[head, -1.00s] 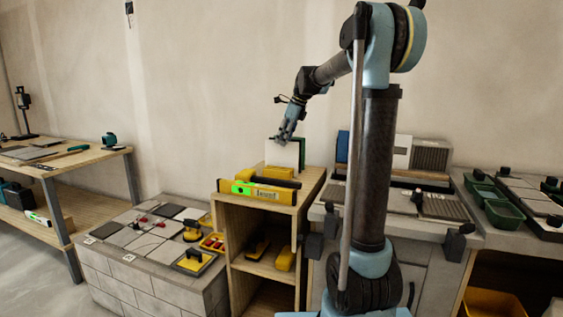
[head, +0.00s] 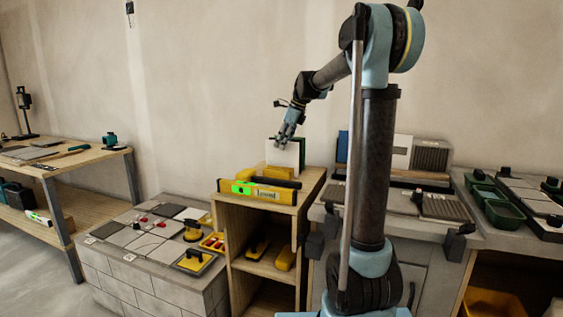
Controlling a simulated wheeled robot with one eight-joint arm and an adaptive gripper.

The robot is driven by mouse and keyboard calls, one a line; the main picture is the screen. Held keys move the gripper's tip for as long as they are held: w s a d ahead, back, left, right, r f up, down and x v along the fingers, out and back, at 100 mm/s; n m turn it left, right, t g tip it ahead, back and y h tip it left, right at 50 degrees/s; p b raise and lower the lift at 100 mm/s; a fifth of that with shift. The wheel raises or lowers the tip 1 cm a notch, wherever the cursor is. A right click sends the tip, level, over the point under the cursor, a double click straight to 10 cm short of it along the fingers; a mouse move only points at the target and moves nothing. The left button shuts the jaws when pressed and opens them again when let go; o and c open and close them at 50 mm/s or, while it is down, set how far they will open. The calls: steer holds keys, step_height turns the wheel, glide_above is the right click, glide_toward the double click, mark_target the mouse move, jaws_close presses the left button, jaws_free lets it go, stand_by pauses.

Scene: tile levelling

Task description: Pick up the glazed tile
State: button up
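A pale, upright tile (head: 282,154) stands on top of the wooden cabinet (head: 314,181), with a dark green piece (head: 302,151) just behind it on the right. It looks like the glazed tile, though its glaze cannot be made out at this size. My gripper (head: 281,140) points down at the tile's top edge, its fingertips at or very close to that edge. The fingers are too small in this view to show whether they are open or closed on the tile. The tile's lower edge is hidden behind yellow tools.
A yellow spirit level (head: 260,193) and yellow blocks (head: 268,174) stand in front of the tile. A block bench (head: 150,280) with grey tiles is at lower left. A counter with a tile rack (head: 430,160) and green trays (head: 503,214) is at right.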

steer(key=shift+c, duration=0.2)
jaws_close()
